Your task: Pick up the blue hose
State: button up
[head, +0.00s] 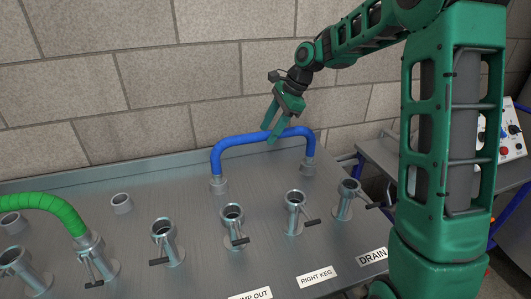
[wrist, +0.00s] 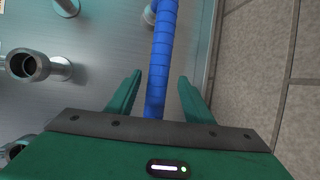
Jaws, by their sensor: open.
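The blue hose (head: 245,139) arches at the back of the metal bench, one end in a short pipe socket at the left and the other in a socket at the right. My gripper (head: 271,131) is over the right half of the arch, with its fingers pointing down. In the wrist view the hose (wrist: 163,50) runs up the picture between the two open fingers (wrist: 159,85), with a gap on each side. The fingers do not visibly touch it. Where it passes under the gripper body, the hose is hidden.
A green hose (head: 45,200) is fixed at the left. Several valve pipes with handles (head: 233,220) stand along the bench (head: 140,238) in front of the blue hose. Labels read RIGHT KEG (head: 316,276) and DRAIN (head: 373,257). A block wall (head: 150,95) rises close behind.

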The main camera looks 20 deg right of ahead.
jog(key=x, duration=0.6)
jog(key=shift+f, duration=0.3)
jog(key=shift+a, duration=0.1)
jog(key=shift+c, duration=0.2)
jog(key=c, duration=1.1)
